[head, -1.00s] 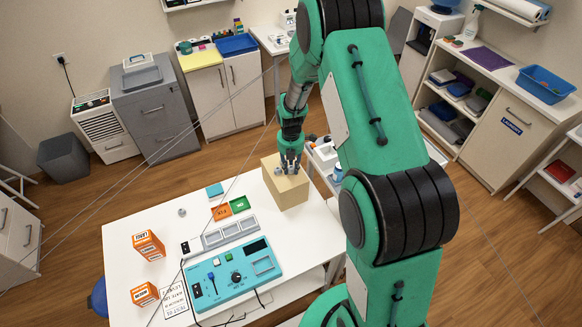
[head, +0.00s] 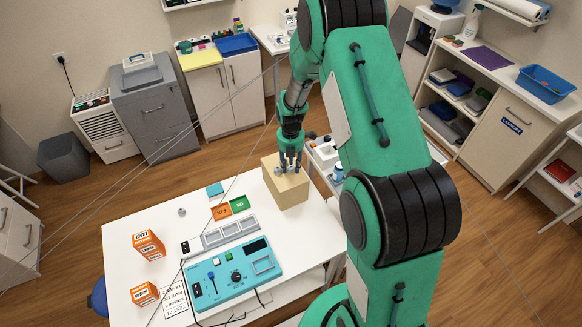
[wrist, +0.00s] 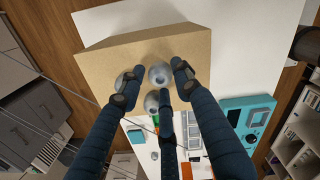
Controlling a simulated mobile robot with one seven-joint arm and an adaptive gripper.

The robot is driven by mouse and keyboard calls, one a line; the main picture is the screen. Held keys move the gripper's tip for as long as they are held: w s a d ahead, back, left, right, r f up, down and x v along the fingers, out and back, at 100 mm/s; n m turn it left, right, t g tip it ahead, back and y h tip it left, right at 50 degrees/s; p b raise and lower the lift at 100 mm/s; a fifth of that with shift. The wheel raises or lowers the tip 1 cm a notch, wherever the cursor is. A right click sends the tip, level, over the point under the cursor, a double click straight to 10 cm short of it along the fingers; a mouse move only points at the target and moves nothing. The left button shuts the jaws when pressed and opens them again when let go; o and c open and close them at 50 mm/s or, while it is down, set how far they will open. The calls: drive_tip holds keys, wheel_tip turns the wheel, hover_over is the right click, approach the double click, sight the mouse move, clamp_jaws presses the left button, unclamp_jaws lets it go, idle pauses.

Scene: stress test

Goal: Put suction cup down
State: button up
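A tan box (head: 290,193) stands at the right end of the white table (head: 140,220). Small grey, rounded cup-like pieces rest on its top. One (wrist: 160,75) shows between my fingers in the wrist view, another (wrist: 152,102) lies beside the lower finger, and a third is partly hidden behind the left finger. I cannot tell which of them is the suction cup. My three-fingered gripper (head: 290,168) is just above the box top. In the wrist view my gripper (wrist: 159,82) has its fingers spread, with visible gaps around the middle piece.
A similar grey piece (head: 182,212) lies on the table. A teal control panel (head: 232,273), a grey tray (head: 222,233), orange and green blocks, and two orange cartons (head: 149,245) stand there too. The table's left-rear part is mostly clear.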

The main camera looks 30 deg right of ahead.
wheel_tip(320, 180, up, 11)
drive_tip(key=shift+b, duration=0.3)
drive_tip(key=shift+a, duration=0.1)
idle(0.5)
wheel_tip(320, 180, up, 12)
drive_tip(key=m+t, duration=0.1)
drive_tip(key=m, duration=0.4)
hover_over(291, 167)
drive_tip(key=s+a, duration=0.4)
drive_tip(key=s+a+r+m+t, duration=0.1)
drive_tip(key=s+a+r+m, duration=0.3)
drive_tip(key=s+r+m, duration=0.55)
drive_tip(key=s+a+r+m+t, duration=0.1)
drive_tip(key=s+r+m, duration=0.2)
drive_tip(key=s, duration=0.4)
drive_tip(key=s+a+r+m+t, duration=0.1)
drive_tip(key=s+a+r+m, duration=0.1)
drive_tip(key=s+r+m, duration=0.2)
drive_tip(key=s+a+r+m+t, duration=0.1)
drive_tip(key=s+r, duration=0.4)
drive_tip(key=s, duration=0.5)
drive_tip(key=shift+s+a+m, duration=0.15)
drive_tip(key=shift+a+m, duration=0.6)
drive_tip(key=shift+m, duration=0.4)
